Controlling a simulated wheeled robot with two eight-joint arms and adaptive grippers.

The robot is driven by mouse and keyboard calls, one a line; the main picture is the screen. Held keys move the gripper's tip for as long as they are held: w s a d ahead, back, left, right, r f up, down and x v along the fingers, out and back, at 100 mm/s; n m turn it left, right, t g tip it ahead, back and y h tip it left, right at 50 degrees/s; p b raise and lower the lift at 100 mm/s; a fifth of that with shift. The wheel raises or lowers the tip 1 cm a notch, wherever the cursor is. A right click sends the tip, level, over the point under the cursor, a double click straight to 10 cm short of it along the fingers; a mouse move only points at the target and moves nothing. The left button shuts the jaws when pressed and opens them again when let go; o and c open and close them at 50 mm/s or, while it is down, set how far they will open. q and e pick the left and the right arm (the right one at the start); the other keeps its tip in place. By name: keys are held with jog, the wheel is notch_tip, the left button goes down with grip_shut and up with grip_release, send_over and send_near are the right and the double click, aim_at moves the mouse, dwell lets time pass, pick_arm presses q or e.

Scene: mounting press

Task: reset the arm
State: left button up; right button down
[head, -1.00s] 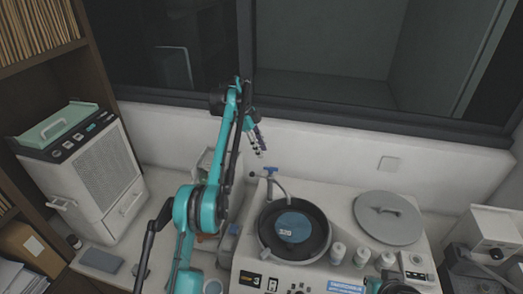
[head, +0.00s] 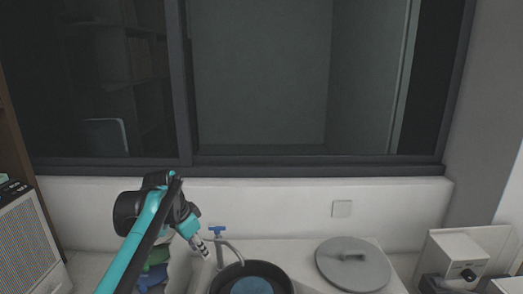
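My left arm, teal and black, rises from the bottom left of the head view. Its gripper (head: 202,246) points down and to the right, beside the blue-handled tap (head: 217,232) of the mounting press (head: 308,258). It is small here, and I cannot tell whether its fingers are open or shut. No held object can be made out. The press has a black round basin (head: 283,274) with a blue disc (head: 251,287) in it, cut off by the bottom edge. A grey round lid (head: 352,266) lies to its right. My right gripper is not in view.
A dark-framed window (head: 262,80) fills the upper view above a white wall ledge (head: 290,205). A white cabinet (head: 28,245) stands at the left edge. A grey and white device (head: 457,252) stands at the lower right. A green and blue item (head: 152,275) sits behind my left arm.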

pick_arm(q)
jog(key=s+f+n+t+y+b, duration=0.2)
jog(key=s+f+n+b, duration=0.6)
jog(key=s+f, duration=1.6)
notch_tip(320, 180, down, 3)
jog(key=t+b, duration=0.1)
jog(key=b, duration=0.3)
jog(key=shift+s+a+n+t, duration=0.2)
jog(key=shift+n+t, duration=0.1)
jog(key=shift+t, duration=0.1)
